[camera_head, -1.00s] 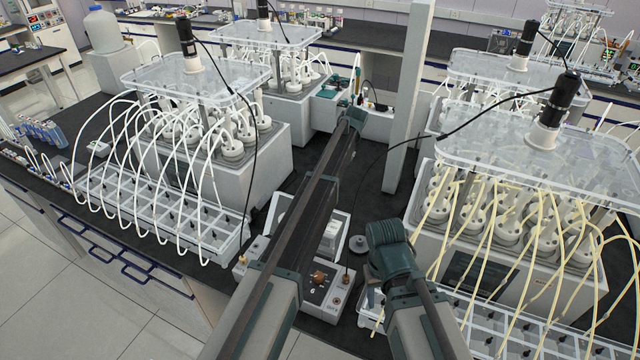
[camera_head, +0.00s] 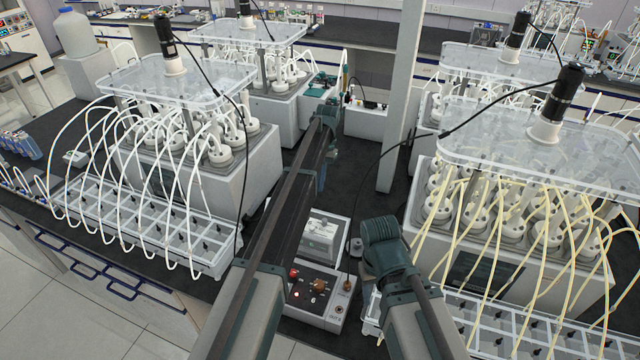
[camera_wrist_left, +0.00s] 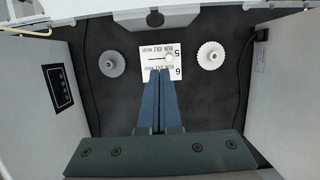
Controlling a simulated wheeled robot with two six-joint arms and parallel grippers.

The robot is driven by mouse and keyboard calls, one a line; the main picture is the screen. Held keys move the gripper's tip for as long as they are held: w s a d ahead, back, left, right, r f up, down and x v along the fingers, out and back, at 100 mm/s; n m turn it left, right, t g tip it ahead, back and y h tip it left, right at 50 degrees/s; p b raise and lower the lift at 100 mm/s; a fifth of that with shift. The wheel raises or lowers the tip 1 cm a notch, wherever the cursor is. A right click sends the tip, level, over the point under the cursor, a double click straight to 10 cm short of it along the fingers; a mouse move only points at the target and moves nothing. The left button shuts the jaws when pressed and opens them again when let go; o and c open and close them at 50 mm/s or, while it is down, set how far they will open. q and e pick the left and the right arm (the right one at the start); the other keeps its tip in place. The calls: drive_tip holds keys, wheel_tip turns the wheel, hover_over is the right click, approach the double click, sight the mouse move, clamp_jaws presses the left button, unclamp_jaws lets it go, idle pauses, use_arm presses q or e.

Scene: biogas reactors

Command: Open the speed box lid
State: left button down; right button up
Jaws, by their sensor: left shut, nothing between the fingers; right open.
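In the head view, a control box (camera_head: 318,296) with a red knob and a brown knob stands at the front edge of the bench. Behind it is a low white-topped box (camera_head: 322,238), partly hidden by my left arm; I cannot tell which part is the speed box lid. In the left wrist view, a white marked plate (camera_wrist_left: 170,58) carries the numbers 5 and 6 and a round knob. My left gripper (camera_wrist_left: 160,78) is shut and empty, its tips over the plate's lower edge in the picture; contact is unclear. My right gripper's fingers are not visible.
A grey gear (camera_wrist_left: 112,64) and a white gear (camera_wrist_left: 211,55) lie on either side of the plate. A tubed reactor (camera_head: 200,180) stands left and another (camera_head: 530,270) right. A pale post (camera_head: 402,100) rises behind.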

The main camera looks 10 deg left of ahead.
use_arm(q)
drive_tip(key=b+x, duration=0.6)
drive_tip(key=x, duration=0.1)
use_arm(e)
wheel_tip(320, 180, down, 7)
drive_tip(key=shift+r, duration=0.1)
use_arm(q)
drive_tip(key=s+p, duration=0.1)
drive_tip(key=s+r+p, duration=0.1)
drive_tip(key=s+r, duration=0.1)
drive_tip(key=shift+s+a+r+p, duration=0.1)
drive_tip(key=shift+a+r+p, duration=0.15)
drive_tip(key=shift+p, duration=0.15)
use_arm(e)
wheel_tip(320, 180, up, 3)
drive_tip(key=shift+f, duration=0.2)
